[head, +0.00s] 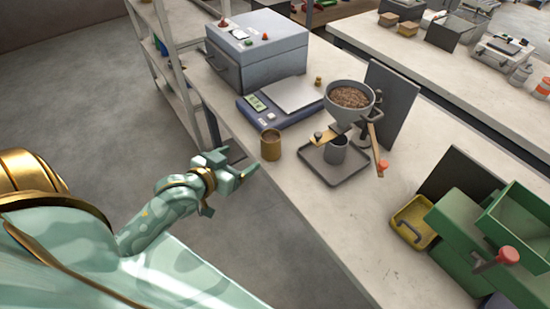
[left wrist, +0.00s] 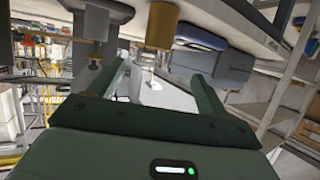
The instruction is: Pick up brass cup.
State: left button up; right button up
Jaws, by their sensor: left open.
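The brass cup (head: 270,145) stands upright on the bench near its left edge, in front of the scale. It also shows in the left wrist view (left wrist: 162,26), upside down at the top, beyond the fingers. My left gripper (head: 232,172) is just off the bench edge, to the left of and nearer than the cup, and apart from it. Its two fingers (left wrist: 158,82) are spread with nothing between them. My right gripper is not in view.
A blue scale (head: 262,119) stands behind the cup. A grey tray (head: 345,178) with a grey cup (head: 336,150) sits under a pellet-filled hopper (head: 349,97) to the right. A grey box machine (head: 260,50) is farther back. Bare bench (head: 350,235) lies nearer.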

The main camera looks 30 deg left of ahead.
pick_arm(q)
jog(key=b, duration=0.2)
send_near(264, 145)
jog(key=w, duration=0.2)
jog(key=x, duration=0.2)
jog(key=b+x, duration=0.1)
jog(key=x, duration=0.2)
jog(key=shift+s+f, duration=0.15)
jog(key=shift+f, duration=0.15)
jog(key=shift+w+f, duration=0.2)
jog(key=shift+w, duration=0.35)
jog(key=b+x, duration=0.2)
jog(key=x, duration=0.3)
jog(key=shift+w+d+r, duration=0.1)
jog(key=shift+d, duration=0.1)
jog(key=shift+r, duration=0.15)
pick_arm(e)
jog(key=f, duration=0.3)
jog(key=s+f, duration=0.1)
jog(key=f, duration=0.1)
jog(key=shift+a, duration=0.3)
pick_arm(q)
jog(key=c, duration=1.1)
